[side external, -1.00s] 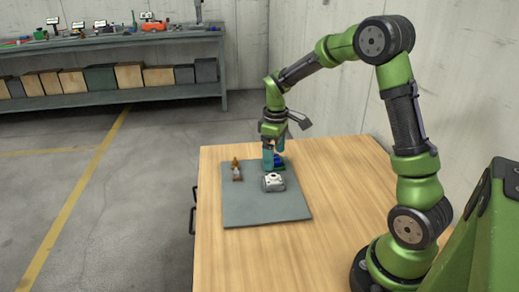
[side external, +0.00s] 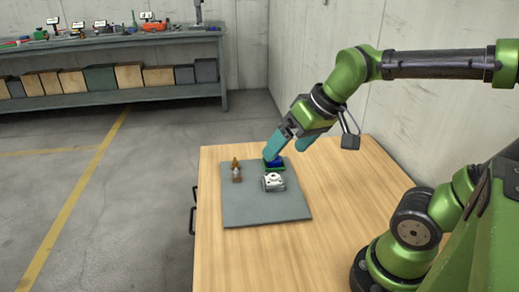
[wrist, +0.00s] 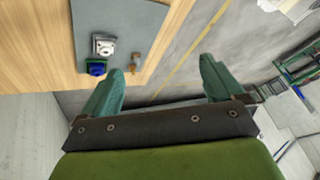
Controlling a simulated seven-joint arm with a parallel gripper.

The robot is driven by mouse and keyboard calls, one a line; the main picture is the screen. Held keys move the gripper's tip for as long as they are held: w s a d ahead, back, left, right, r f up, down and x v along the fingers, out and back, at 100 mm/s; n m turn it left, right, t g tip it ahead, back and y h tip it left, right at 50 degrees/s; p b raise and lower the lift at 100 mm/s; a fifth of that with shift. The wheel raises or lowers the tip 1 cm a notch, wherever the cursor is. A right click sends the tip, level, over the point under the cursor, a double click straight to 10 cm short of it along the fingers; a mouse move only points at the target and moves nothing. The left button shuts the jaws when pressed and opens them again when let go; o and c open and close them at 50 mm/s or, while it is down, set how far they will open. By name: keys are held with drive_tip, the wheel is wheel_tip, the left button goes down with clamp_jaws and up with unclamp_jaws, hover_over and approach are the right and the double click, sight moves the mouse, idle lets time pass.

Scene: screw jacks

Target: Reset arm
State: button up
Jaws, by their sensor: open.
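My gripper (side external: 290,146) is above the back of the grey mat, tilted, with its teal fingers pointing down and left. In the wrist view, my gripper (wrist: 162,85) has its two fingers wide apart with nothing between them. A white-grey jack part (side external: 273,181) sits on the mat; it also shows in the wrist view (wrist: 103,46). A blue and green part (side external: 275,165) sits behind it, partly hidden by a finger; it is clear in the wrist view (wrist: 96,68). A small orange-brown and grey piece (side external: 237,171) stands at the mat's left.
The grey mat (side external: 262,208) lies on a wooden table (side external: 345,205). The table's right side is clear. A wall stands behind the table. A shelf bench (side external: 110,95) with boxes and tools stands across the floor, far left.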

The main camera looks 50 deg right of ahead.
drive_tip(key=s+a, duration=0.1)
drive_tip(key=s+a+m+t, duration=0.1)
drive_tip(key=s, duration=0.1)
drive_tip(key=shift+f+y, duration=0.2)
drive_tip(key=shift+y, duration=0.1)
